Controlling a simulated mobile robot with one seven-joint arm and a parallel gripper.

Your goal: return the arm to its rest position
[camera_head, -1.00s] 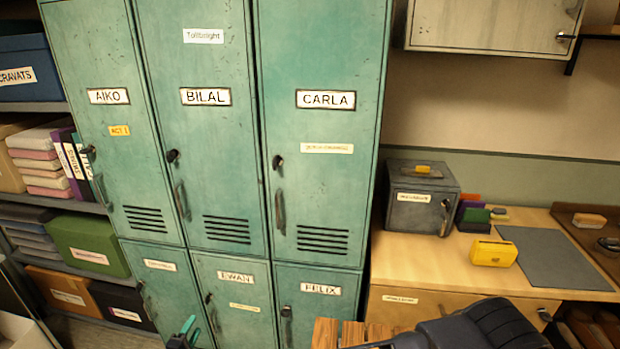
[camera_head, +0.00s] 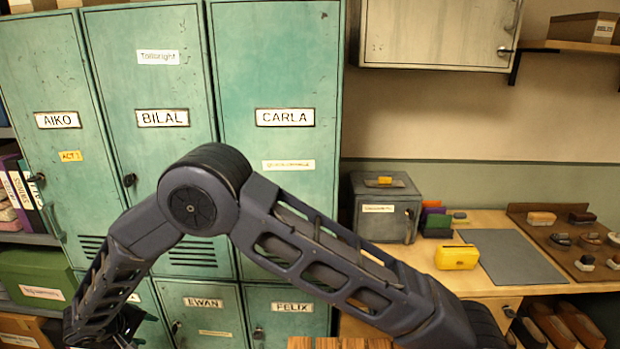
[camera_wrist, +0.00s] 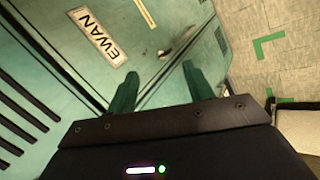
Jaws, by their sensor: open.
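My arm (camera_head: 330,255) shows in the head view, raised and bent across the lower lockers. Its elbow stands before the BILAL locker (camera_head: 165,90) and the forearm slopes down to the left. In the wrist view, my gripper (camera_wrist: 157,85) has its two green fingers apart with nothing between them. It faces the EWAN locker door (camera_wrist: 85,30), whose handle lies beyond the fingertips. In the head view the gripper end is at the lower left edge and hard to make out.
Teal lockers, among them AIKO (camera_head: 45,90) and CARLA (camera_head: 270,80), stand shut behind the arm. To the right, a wooden desk (camera_head: 480,222) holds a grey box (camera_head: 372,225), a yellow box (camera_head: 457,257) and a grey mat (camera_head: 515,262). A cabinet (camera_head: 440,30) hangs above.

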